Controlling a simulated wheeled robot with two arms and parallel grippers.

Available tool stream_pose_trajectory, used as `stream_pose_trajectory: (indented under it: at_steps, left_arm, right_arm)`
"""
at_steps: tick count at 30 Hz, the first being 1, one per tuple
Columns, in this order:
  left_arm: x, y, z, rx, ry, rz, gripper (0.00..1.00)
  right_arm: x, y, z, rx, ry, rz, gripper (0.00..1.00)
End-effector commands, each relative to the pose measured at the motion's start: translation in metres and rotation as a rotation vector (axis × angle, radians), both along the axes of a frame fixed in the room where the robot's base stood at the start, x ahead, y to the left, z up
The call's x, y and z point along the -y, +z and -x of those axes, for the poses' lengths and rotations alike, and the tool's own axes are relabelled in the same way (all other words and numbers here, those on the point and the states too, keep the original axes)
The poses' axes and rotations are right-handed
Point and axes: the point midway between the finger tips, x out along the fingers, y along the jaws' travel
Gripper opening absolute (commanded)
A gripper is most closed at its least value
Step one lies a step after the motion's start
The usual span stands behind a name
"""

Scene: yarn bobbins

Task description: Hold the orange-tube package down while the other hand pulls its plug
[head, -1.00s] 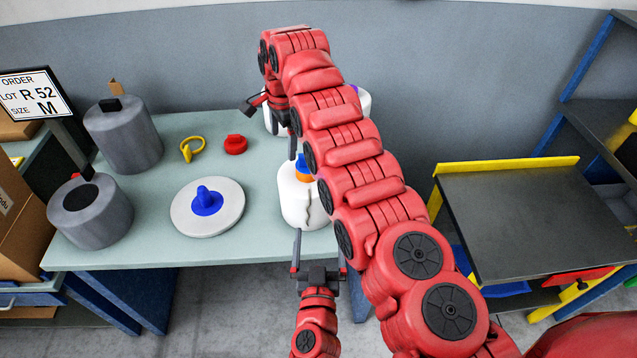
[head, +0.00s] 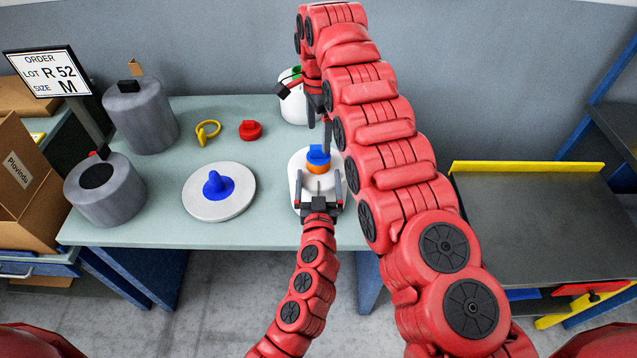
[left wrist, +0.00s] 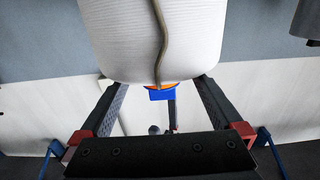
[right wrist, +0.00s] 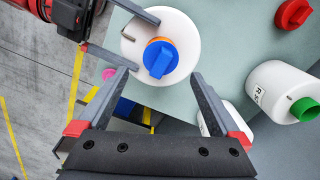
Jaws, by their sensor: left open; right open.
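The package is a white wound bobbin (head: 297,169) near the table's front edge, with an orange tube (head: 317,168) and a blue plug (head: 318,153) in its top. In the right wrist view the plug (right wrist: 160,59) sits in the orange tube. My left gripper (head: 320,184) is open at the package's front side, its fingers apart over the near rim. The left wrist view shows the package's white side (left wrist: 130,40) with a grey strand, between and beyond the open fingers. My right gripper (right wrist: 160,78) is open and empty above the package, fingers pointing at the plug; the arm partly hides it in the head view.
Behind stands a white bobbin with a green plug (right wrist: 304,109). Clear table lies between disc and package.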

Motion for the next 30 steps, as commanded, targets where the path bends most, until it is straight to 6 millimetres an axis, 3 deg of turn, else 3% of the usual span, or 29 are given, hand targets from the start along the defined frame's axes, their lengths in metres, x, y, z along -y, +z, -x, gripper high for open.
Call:
stream_pose_trajectory:
  at_steps: [3,9,19,30]
  left_arm:
    - [-0.001,0.002,-0.021,0.003,0.002,0.001,1.0]
    - [0.0,0.0,-0.039,0.0,-0.001,0.0,1.0]
    - [0.0,0.0,-0.041,0.001,-0.001,0.001,1.0]
    - [0.0,0.0,-0.041,0.0,-0.001,0.001,0.33]
  right_arm:
    - [0.0,0.0,0.0,0.0,0.0,0.0,1.0]
    - [0.0,0.0,0.0,0.0,0.0,0.0,1.0]
    - [0.0,0.0,0.0,0.0,0.0,0.0,1.0]
    - [0.0,0.0,0.0,0.0,0.0,0.0,1.0]
